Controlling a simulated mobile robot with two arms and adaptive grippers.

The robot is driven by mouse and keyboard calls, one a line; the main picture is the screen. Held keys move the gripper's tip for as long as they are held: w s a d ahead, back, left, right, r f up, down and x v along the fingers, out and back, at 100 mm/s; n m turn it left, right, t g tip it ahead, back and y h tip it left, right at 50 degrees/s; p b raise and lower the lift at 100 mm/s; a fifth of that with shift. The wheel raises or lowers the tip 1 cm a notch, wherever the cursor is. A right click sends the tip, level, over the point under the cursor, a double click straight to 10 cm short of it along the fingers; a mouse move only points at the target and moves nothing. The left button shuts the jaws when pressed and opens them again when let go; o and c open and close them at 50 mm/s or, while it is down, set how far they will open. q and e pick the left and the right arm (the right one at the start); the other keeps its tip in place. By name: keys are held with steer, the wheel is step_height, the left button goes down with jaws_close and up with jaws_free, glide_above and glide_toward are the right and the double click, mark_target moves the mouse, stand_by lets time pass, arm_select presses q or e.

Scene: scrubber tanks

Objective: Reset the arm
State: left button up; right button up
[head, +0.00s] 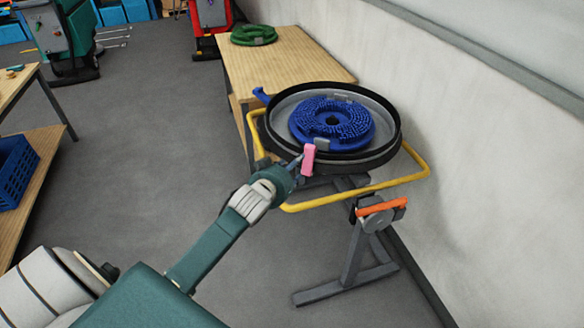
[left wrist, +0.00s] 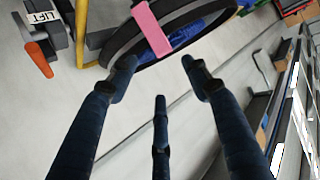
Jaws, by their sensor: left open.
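My left arm reaches in from the lower left in the head view. Its gripper (head: 295,165) is beside the front rim of a round black-rimmed tank (head: 388,150). In the left wrist view, the fingers of this gripper (left wrist: 157,72) are spread apart with nothing between them. A pink clip-like piece (head: 308,160) is at the tank's rim, just by the fingertips. It also shows beyond the fingers in the left wrist view (left wrist: 152,28). A blue round brush (head: 355,125) lies inside the tank. My right gripper is not in view.
The tank rests on a stand with a yellow rail (head: 345,199) and an orange lever (head: 382,206), close to the wall. A wooden table (head: 290,65) with a green coil (head: 254,35) stands behind. A blue crate (head: 15,172) is at left. Grey floor is open between.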

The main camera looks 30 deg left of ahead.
arm_select(q)
steer(key=shift+f, duration=0.1)
steer(key=s+d+f+m+g+b, duration=0.15)
steer(key=s+f, duration=0.45)
steer(key=f, duration=0.6)
steer(key=s+d+f+g+h, duration=0.1)
steer(key=s+f+g, duration=0.2)
steer(key=s+f, duration=0.65)
steer(key=s+d+f+g+b, duration=0.15)
steer(key=s+f, duration=0.25)
steer(key=f, duration=1.1)
steer(key=s+d+f+m+g, duration=0.1)
steer(key=s+f, duration=0.5)
steer(key=s, duration=0.6)
steer(key=s+d+f+g, duration=0.3)
steer(key=s+d+f, duration=0.2)
steer(key=s, duration=0.7)
steer(key=s+d+f+m+g+h, duration=0.1)
steer(key=s+d+f+g, duration=0.1)
steer(key=s+f, duration=0.6)
steer(key=s+d, duration=0.1)
steer(key=s, duration=0.2)
steer(key=shift+s+m+b, duration=0.35)
steer(key=shift+s+b, duration=0.05)
